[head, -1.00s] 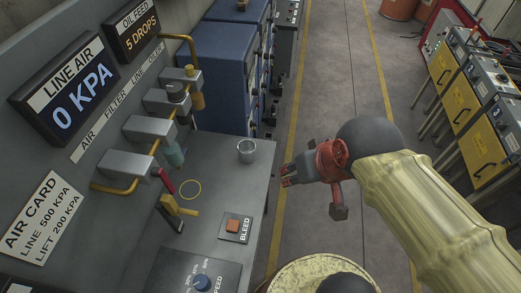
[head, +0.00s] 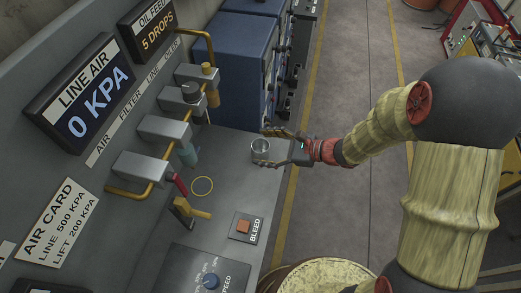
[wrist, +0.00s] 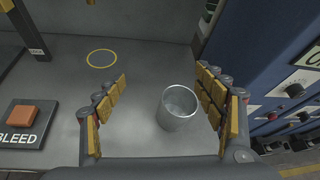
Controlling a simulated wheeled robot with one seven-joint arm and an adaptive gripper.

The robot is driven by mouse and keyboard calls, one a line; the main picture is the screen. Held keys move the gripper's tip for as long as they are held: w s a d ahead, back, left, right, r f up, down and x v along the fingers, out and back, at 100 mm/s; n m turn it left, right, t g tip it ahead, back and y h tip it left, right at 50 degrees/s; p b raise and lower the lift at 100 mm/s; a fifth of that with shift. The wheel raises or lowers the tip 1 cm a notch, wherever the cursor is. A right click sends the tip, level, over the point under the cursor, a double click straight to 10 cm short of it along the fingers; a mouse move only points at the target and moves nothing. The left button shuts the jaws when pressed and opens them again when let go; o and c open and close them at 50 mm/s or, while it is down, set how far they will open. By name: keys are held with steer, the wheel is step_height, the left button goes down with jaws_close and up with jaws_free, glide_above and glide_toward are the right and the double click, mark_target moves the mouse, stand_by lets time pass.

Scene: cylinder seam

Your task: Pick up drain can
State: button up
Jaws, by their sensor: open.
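The drain can is a small open metal cup (head: 260,148) standing upright near the right edge of the grey bench. In the wrist view the can (wrist: 177,108) stands between my two spread fingers, nearer the right one, and looks empty. My gripper (head: 270,148) is open at the can, its fingers on either side of it. In the wrist view my gripper (wrist: 160,105) shows yellow pads, with no clear contact on the can.
A yellow ring (head: 202,186) is marked on the bench, left of the can. An orange BLEED button (head: 244,226) and a yellow-handled lever (head: 193,210) are nearer the front. Blue cabinets (head: 230,55) stand behind the bench. The filter line (head: 165,130) runs along the panel at left.

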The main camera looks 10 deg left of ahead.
mark_target(253, 144)
steer(key=w+f+m, duration=0.1)
steer(key=f, duration=0.1)
steer(key=w+f+m+t, duration=0.1)
steer(key=f+m, duration=0.1)
steer(key=w+d+f+m+t, duration=0.1)
steer(key=f, duration=0.1)
steer(key=shift+w, duration=0.3)
steer(key=shift+w+a+f+m, duration=0.1)
steer(key=shift+a+f+m, duration=0.1)
steer(key=shift+m, duration=0.1)
steer(key=x, duration=0.7)
steer(key=shift+w+f+b, duration=0.1)
steer(key=shift+w+b, duration=0.15)
steer(key=shift+b, duration=0.15)
steer(key=shift+c, duration=0.8)
steer(key=c, duration=1.1)
steer(key=shift+c, duration=0.5)
